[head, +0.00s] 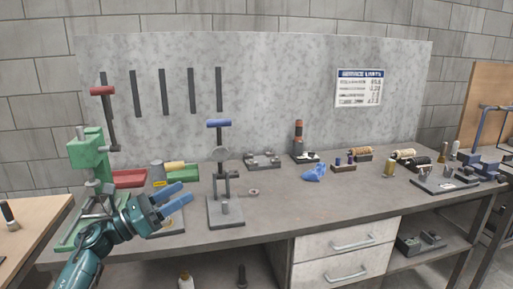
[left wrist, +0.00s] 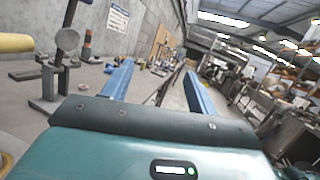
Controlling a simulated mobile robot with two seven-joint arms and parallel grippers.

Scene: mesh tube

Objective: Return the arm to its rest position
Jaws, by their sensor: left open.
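My left gripper (head: 178,202) is in the lower left of the head view, a teal arm with two blue fingers. The fingers are apart with nothing between them. It hovers in front of the grey workbench (head: 270,220), between the green press (head: 90,160) and the stand with a blue handle (head: 225,185). In the left wrist view the two open fingers (left wrist: 158,88) point out along the bench into the room. My right gripper is in neither view.
A red tray (head: 129,178) and a green block (head: 185,174) lie behind the gripper. A blue cloth (head: 315,172), spools (head: 360,153) and small tools stand further right. White drawers (head: 345,252) are under the bench. The bench front at middle is clear.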

